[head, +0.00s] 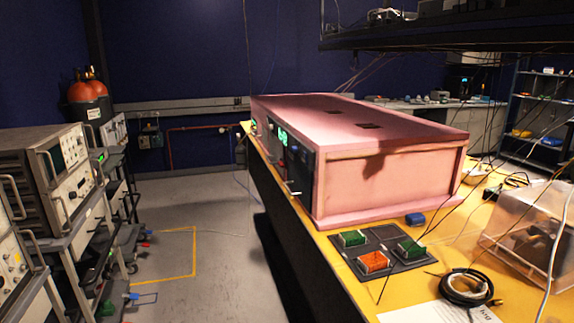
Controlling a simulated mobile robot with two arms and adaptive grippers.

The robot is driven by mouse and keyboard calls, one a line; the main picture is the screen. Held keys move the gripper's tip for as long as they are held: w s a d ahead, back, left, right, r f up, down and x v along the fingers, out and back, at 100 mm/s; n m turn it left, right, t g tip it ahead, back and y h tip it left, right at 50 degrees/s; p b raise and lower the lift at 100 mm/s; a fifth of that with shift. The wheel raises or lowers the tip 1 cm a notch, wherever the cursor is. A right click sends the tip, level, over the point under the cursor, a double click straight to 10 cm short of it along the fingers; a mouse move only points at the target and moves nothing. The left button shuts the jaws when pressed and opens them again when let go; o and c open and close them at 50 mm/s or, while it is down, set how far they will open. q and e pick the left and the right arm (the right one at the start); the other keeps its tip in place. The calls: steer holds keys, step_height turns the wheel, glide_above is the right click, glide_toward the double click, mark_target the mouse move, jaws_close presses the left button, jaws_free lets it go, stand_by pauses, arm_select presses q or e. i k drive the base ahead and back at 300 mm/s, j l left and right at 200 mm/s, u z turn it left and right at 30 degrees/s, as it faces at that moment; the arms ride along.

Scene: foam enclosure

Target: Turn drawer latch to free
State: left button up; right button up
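A large pink foam enclosure (390,185) stands on the yellow table (325,245). Its dark front panel (300,165) faces left and is seen at a steep angle, with a lit green display (283,136) on it. A small pale lever or handle (293,189) sticks out low on this front, near the table edge. I cannot tell whether it is the drawer latch or how it is turned. Neither of my grippers is in view.
Instrument racks (60,180) stand left. The floor (225,240) between racks and table is mostly open.

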mark_target(282, 164)
steer(key=i+j+z, duration=0.2)
steer(key=z, duration=0.15)
steer(key=i+j+z, duration=0.45)
steer(key=z, duration=0.25)
steer(key=j, duration=0.1)
